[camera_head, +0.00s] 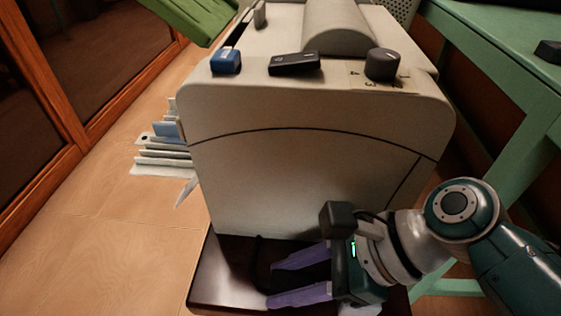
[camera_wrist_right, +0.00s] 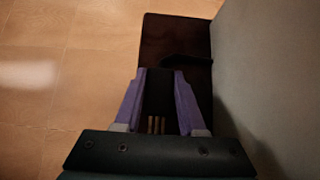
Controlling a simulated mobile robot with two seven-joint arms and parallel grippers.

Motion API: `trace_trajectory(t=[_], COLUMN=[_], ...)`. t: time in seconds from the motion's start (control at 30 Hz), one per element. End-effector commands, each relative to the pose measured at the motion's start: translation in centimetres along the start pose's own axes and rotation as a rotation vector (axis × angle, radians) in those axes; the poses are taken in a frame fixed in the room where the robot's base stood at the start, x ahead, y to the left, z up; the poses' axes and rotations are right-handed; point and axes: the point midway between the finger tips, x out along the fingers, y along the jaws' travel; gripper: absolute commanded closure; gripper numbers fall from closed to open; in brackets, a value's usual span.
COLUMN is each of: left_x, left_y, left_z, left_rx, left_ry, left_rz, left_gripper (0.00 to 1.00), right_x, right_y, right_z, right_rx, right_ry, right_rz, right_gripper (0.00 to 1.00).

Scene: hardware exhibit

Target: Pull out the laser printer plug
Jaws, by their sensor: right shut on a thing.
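The laser printer (camera_head: 310,175) is a large cream box with a rounded top and a plain panel facing me. My right gripper (camera_head: 271,283) is low in front of that panel, with its purple fingers pointing left. In the right wrist view the fingers are shut on a black plug (camera_wrist_right: 159,92). Several brass-coloured prongs (camera_wrist_right: 156,125) show bare on it, pointing toward my gripper's palm. A black cord (camera_head: 258,262) runs by the fingertips, and it also shows in the right wrist view (camera_wrist_right: 184,60). My left gripper is out of view.
The printer stands on a dark brown low stand (camera_head: 222,270). Blue and black parts and a dark knob (camera_head: 382,64) sit on its top edge. Trays with paper (camera_head: 163,157) stick out at left. A green table (camera_head: 490,60) stands at right. The wooden floor at left is clear.

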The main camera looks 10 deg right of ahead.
Motion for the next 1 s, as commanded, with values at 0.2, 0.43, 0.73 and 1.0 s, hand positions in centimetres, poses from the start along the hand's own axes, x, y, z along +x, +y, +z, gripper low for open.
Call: trace_trajectory(t=[0.2, 0.43, 0.73, 1.0], left_x=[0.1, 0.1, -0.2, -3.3], left_y=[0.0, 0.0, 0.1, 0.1], left_z=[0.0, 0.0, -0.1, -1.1], left_rx=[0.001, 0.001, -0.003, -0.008], left_ry=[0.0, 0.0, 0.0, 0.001], left_rz=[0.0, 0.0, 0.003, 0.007], left_gripper=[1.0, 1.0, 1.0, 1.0], right_x=[0.1, 0.1, -0.4, -5.3], right_y=[0.0, 0.0, 0.0, 0.0], right_z=[0.1, 0.1, 0.1, 0.4], right_rx=[-0.001, -0.001, -0.001, -0.001], right_ry=[-0.005, -0.004, -0.003, -0.001], right_rz=[0.0, 0.0, 0.0, -0.002], right_gripper=[0.57, 0.31, 0.3, 0.3])
